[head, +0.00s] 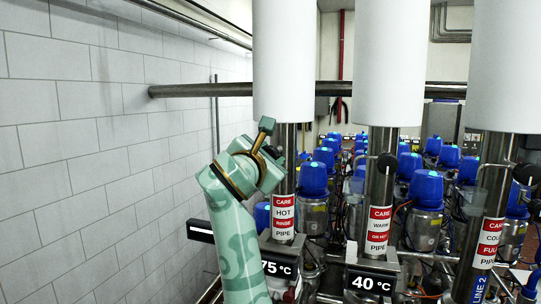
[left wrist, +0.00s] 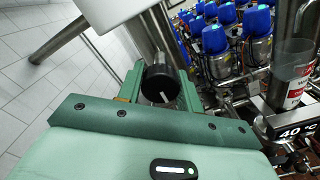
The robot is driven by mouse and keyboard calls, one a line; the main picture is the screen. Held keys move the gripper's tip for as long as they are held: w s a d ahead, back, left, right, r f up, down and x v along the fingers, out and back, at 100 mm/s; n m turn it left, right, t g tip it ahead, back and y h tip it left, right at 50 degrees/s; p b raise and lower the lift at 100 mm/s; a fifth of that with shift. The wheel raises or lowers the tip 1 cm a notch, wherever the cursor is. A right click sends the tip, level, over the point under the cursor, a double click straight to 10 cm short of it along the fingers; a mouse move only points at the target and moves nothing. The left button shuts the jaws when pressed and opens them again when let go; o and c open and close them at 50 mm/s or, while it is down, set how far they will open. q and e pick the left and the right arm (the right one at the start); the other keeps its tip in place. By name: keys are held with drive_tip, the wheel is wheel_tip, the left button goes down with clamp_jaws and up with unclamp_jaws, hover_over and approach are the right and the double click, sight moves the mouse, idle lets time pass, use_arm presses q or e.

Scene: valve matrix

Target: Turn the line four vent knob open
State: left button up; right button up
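A black round knob (left wrist: 161,86) with a white pointer line sits on a steel pipe in the left wrist view. The line runs nearly upright, with a slight tilt. My left gripper (left wrist: 160,88) has its two green fingers on either side of the knob, apart, and contact is not clear. No line four label is readable. My right gripper is not in view.
Displays read 75 °C (head: 278,268) and 40 °C (head: 371,282). Blue-capped valves (head: 425,187) crowd behind. A tiled wall (head: 90,150) stands left.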

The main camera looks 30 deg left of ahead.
use_arm(q)
drive_tip(key=c, duration=0.4)
drive_tip(key=shift+o, duration=0.2)
drive_tip(key=shift+f+n+b, duration=0.15)
drive_tip(key=shift+n+b, duration=0.75)
drive_tip(key=shift+b, duration=0.35)
drive_tip(key=n+b, duration=0.4)
drive_tip(key=shift+n, duration=0.3)
drive_tip(key=n+b, duration=0.4)
drive_tip(key=shift+n, duration=0.3)
drive_tip(key=n+b, duration=0.2)
drive_tip(key=n, duration=0.2)
drive_tip(key=shift+b, duration=0.4)
drive_tip(key=shift+r+n+b, duration=0.2)
drive_tip(key=shift+n+b, duration=0.5)
drive_tip(key=shift+n, duration=0.8)
